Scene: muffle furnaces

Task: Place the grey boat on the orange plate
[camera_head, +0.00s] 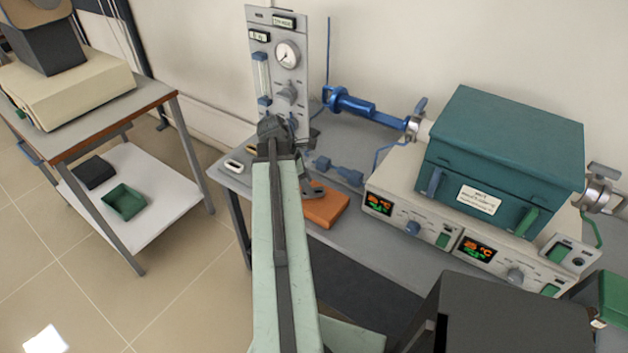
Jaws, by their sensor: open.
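A small pale grey boat (234,166) with a dark hollow lies near the left end of the grey bench. The orange plate (326,208) is a flat block at the bench's front edge, right of my arm. My gripper (307,179) is open, partly hidden behind my own arm. It shows just above the plate's left end in the picture; I cannot tell whether it touches it. The boat is apart from my gripper, to its left. The plate's left part is covered by my arm.
A tan boat (252,149) lies behind the grey one. A gauge panel (279,70) stands behind my gripper. Blue fittings (340,171) lie behind the plate. A teal furnace (505,150) on a control unit (415,215) fills the bench's right side.

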